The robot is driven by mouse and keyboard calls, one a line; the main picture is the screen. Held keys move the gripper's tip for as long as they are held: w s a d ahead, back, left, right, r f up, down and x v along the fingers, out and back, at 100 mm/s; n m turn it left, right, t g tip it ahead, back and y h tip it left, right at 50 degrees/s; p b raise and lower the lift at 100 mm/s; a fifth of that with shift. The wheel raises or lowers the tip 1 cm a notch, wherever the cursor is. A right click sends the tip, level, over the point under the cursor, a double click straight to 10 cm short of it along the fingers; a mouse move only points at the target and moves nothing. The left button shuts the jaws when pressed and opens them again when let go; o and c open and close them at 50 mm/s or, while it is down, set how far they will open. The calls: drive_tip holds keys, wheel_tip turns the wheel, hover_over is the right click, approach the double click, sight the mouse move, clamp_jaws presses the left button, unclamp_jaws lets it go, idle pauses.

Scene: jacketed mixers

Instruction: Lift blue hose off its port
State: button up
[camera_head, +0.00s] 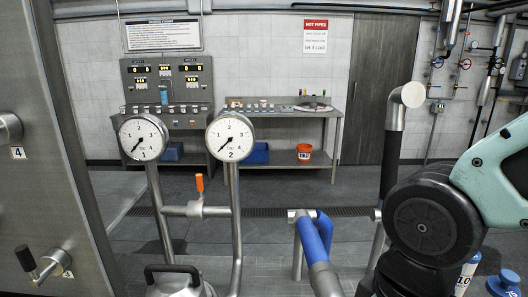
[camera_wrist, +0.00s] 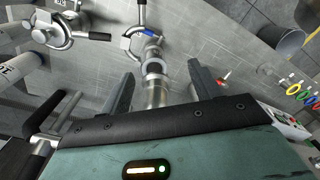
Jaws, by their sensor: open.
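The blue hose (camera_head: 312,240) shows in the head view at lower centre, bent beside a short metal pipe stub, with a grey metal sleeve (camera_head: 325,278) at its near end. I cannot tell which fitting is its port. In the wrist view my gripper (camera_wrist: 160,70) is open, its two dark fingers spread apart. A metal pipe fitting (camera_wrist: 155,68) with a pale ring shows between and beyond the fingers; contact is not clear. The blue hose itself is not clearly seen in the wrist view, and my gripper is outside the head view.
Two pressure gauges (camera_head: 230,137) stand on pipes left of the hose, with an orange-handled valve (camera_head: 200,185) between them. A steel vessel wall (camera_head: 60,130) fills the left. Grey floor lies open beyond.

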sight(319, 248)
drive_tip(key=w+r+m+p, duration=0.1)
drive_tip(key=w+r, duration=0.1)
drive_tip(key=w, duration=0.2)
drive_tip(key=w+a+r+m+p, duration=0.1)
drive_tip(key=w+r+m, duration=0.1)
drive_tip(key=w, duration=0.2)
drive_tip(key=w+a+r+m+y, duration=0.1)
drive_tip(key=w+r, duration=0.1)
drive_tip(key=w, duration=0.2)
drive_tip(key=shift+w+r+p, duration=0.4)
drive_tip(key=w+d+r+m+p, duration=0.15)
drive_tip(key=w+r+m, duration=0.25)
drive_tip(key=w, duration=0.6)
drive_tip(key=shift+y, duration=0.3)
drive_tip(key=f+p, duration=0.1)
drive_tip(key=f, duration=0.4)
drive_tip(key=a+f+p, duration=0.1)
drive_tip(key=f, duration=0.5)
drive_tip(key=a+f+p, duration=0.1)
drive_tip(key=f, duration=0.5)
drive_tip(key=shift+a, duration=0.2)
